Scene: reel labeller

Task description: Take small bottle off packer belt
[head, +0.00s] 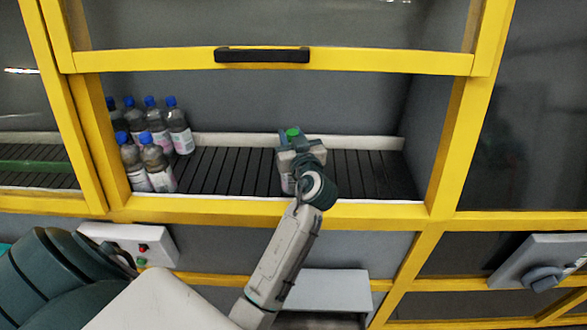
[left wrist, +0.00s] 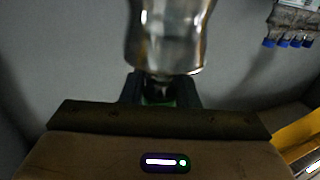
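The small bottle with a green cap (head: 292,133) is upright over the front middle of the dark slatted packer belt (head: 226,171). My left gripper (head: 299,150) reaches through the yellow-framed opening and hides most of the bottle; a bit of its lower body (head: 288,184) shows. In the left wrist view, which is upside down, the clear bottle body (left wrist: 168,42) stands out past the fingers. My left gripper (left wrist: 160,92) has a finger close on each side of the neck and green cap and looks shut on it. I cannot tell whether the base touches the belt. My right gripper is out of view.
Several blue-capped bottles (head: 155,160) stand at the belt's left end; they show in the left wrist view (left wrist: 291,25). A yellow guard with a black handle (head: 262,55) is above the opening, a yellow sill (head: 270,212) below. The belt's right part (head: 372,175) is clear.

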